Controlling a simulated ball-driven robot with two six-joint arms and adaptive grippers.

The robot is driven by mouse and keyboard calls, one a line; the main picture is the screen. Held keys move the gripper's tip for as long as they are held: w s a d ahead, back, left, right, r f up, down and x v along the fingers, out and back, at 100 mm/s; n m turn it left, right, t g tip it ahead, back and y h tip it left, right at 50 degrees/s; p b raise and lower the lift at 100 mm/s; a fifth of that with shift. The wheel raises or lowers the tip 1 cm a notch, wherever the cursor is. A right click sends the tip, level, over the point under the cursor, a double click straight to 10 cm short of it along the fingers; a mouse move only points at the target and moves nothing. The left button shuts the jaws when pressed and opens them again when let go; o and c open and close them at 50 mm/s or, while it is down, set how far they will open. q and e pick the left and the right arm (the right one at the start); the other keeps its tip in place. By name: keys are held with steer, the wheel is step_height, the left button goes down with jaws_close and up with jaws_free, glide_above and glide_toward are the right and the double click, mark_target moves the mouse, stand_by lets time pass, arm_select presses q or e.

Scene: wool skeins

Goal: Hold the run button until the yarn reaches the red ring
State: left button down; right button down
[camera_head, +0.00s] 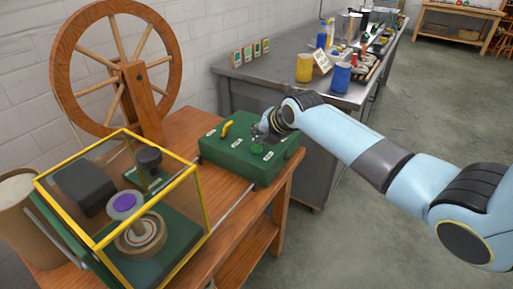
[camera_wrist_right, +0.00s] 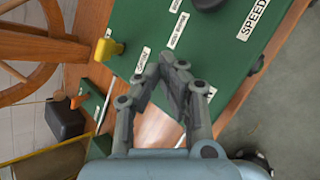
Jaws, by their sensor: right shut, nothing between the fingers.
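The green control box (camera_head: 222,158) sits on the wooden bench. My right gripper (camera_head: 260,138) is shut and empty over the box's top; it also shows in the wrist view (camera_wrist_right: 174,66). A round green button (camera_head: 257,150) shows just below the fingers in the head view; I cannot tell whether they touch it. No such button shows in the wrist view, where the fingers cover part of the panel. A yellow-edged clear case holds a winder with a purple-topped bobbin (camera_head: 123,203). My left gripper is out of view.
A yellow lever (camera_head: 226,128) stands on the box's top; a black knob (camera_wrist_right: 208,4) shows in the wrist view. A wooden spinning wheel (camera_head: 136,90) stands behind the case. A grey table (camera_head: 262,84) with jars and tools is beyond. Open floor lies at right.

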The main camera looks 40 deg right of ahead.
steer(key=shift+f, duration=0.1)
steer(key=shift+f+b, duration=0.3)
steer(key=shift+f, duration=0.05)
